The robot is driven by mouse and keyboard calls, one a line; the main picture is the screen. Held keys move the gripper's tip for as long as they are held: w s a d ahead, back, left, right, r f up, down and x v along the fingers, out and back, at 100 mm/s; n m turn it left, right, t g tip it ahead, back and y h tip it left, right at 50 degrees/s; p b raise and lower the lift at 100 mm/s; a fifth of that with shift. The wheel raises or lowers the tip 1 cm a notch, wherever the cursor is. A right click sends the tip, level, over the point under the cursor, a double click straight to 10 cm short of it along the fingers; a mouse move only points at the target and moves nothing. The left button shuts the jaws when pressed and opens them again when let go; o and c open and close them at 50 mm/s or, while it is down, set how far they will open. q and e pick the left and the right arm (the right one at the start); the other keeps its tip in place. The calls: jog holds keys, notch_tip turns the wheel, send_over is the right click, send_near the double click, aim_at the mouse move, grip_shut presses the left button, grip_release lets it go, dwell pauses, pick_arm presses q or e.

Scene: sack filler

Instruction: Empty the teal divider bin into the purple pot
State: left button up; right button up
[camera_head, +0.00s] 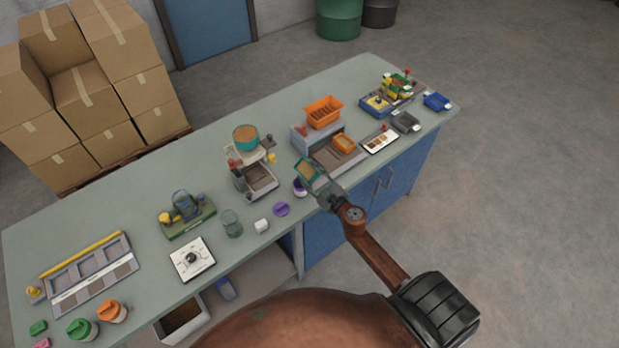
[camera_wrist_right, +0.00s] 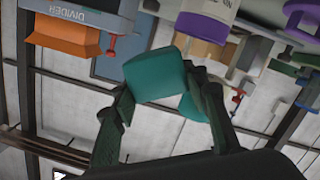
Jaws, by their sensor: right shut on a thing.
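The teal divider bin (camera_head: 309,173) is held at the tips of my right gripper (camera_head: 326,191), above the front edge of the bench. Tan material shows inside it in the head view. In the right wrist view the fingers (camera_wrist_right: 165,115) are closed on the sides of the teal bin (camera_wrist_right: 154,75). The purple pot (camera_head: 299,189), white with a purple band, stands just left of and below the bin in the head view, partly hidden. It also shows in the wrist view (camera_wrist_right: 203,28), apart from the bin. My left gripper is out of view.
A purple lid (camera_head: 281,209) and a white cube (camera_head: 261,225) lie left of the pot. The divider machine (camera_head: 316,137) with an orange bin (camera_head: 323,112) stands behind. A filler with a teal bowl (camera_head: 245,138) stands to the left.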

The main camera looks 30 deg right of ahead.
jog(key=shift+a+f+n+h+b, duration=0.1)
jog(key=shift+n+h+b, duration=0.2)
jog(key=shift+n+b, duration=0.65)
jog(key=shift+a+n, duration=0.1)
jog(key=shift+n, duration=1.35)
jog(key=shift+a+n+t+h+p, duration=0.3)
jog(key=shift+n+t+p, duration=0.1)
jog(key=shift+n+p, duration=0.5)
jog(key=shift+n, duration=0.6)
jog(key=shift+s+a+f+n+t+b, duration=0.1)
jog(key=shift+a+n+t+b, duration=0.25)
jog(key=shift+n+b, duration=0.55)
jog(key=n+b, duration=0.1)
jog(key=n, duration=0.1)
jog(key=a+n+b, duration=0.1)
jog(key=n, duration=0.2)
jog(key=n+b, duration=0.1)
jog(key=n, duration=0.1)
jog(key=shift+a+t+b, duration=0.3)
jog(key=shift+t+b, duration=0.05)
jog(key=shift+b, duration=0.05)
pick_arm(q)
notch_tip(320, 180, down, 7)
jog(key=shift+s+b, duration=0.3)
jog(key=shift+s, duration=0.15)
pick_arm(e)
jog(key=shift+a+n, duration=0.15)
jog(key=shift+n, duration=0.95)
